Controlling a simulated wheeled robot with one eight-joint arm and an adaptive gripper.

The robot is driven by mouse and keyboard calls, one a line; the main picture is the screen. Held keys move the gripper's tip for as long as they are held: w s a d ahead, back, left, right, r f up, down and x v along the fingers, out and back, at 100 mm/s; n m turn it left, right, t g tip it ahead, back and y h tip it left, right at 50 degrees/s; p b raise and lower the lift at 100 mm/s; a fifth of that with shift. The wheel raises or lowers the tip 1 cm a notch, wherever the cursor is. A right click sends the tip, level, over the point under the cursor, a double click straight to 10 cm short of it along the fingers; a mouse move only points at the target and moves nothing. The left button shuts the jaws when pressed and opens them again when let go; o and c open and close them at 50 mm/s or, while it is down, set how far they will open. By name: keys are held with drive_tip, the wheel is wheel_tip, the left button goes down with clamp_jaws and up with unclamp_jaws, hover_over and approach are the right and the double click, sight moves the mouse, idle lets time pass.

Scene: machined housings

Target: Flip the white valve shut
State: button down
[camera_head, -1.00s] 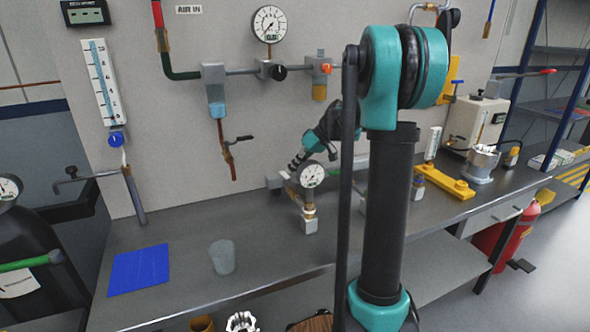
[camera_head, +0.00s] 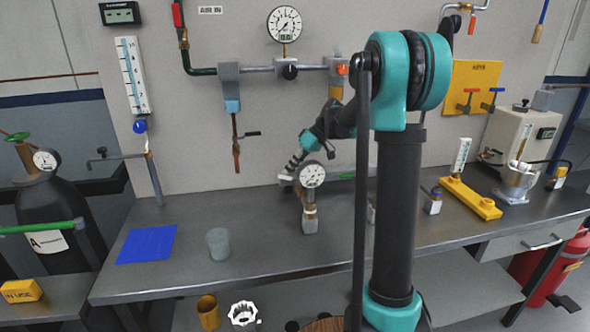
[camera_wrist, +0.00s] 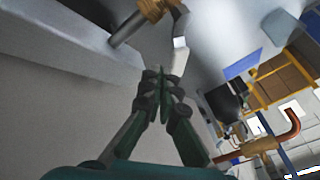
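The white valve handle (camera_head: 286,177) is a small lever at the left of the gauge assembly on the bench, partly hidden among the fittings. In the wrist view the white lever (camera_wrist: 180,58) hangs on a bent metal stem below a brass fitting (camera_wrist: 152,10). My gripper (camera_wrist: 160,72) has its dark fingers close together, with nothing seen between them. Its tips are just below and left of the white lever; whether they touch it I cannot tell. In the head view my gripper (camera_head: 292,166) is small, behind and left of the gauge.
A round pressure gauge (camera_head: 312,174) stands on a brass and grey fitting, very close to my gripper. A blue mat (camera_head: 147,244) and a grey cup (camera_head: 218,243) lie left on the bench. Pipes with a hanging copper valve (camera_head: 236,150) run along the wall behind.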

sight(281, 177)
drive_tip(key=shift+s+a, duration=1)
drive_tip(key=shift+s, duration=0.05)
drive_tip(key=shift+s+a, duration=0.1)
drive_tip(key=shift+s, duration=0.05)
drive_tip(key=shift+r, duration=0.1)
idle(0.9)
drive_tip(key=v, duration=1.2)
